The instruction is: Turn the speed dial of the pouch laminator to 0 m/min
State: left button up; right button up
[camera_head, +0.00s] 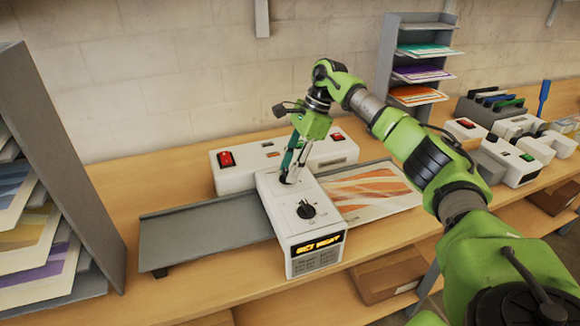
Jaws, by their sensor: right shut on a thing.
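The white pouch laminator (278,208) stands on the wooden bench, with a lit display (318,245) on its front that seems to read "SET HEAT". A black dial (306,210) with a pointer sits uncovered on the near part of its control box. My right gripper (289,177) reaches down onto the far part of the box, behind that dial. It is shut on a small dark knob there, mostly hidden by the fingers. I cannot read the dial markings or tell which dial sets the speed. My left gripper is not in view.
A grey tray (190,235) extends left of the laminator, and an orange-and-white printed sheet (375,193) lies to its right. A long white unit with a red switch (226,158) is behind. Paper racks stand left and back right; more devices (510,158) sit right.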

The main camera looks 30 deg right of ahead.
jog(key=o, duration=1.1)
jog(key=v, duration=1.2)
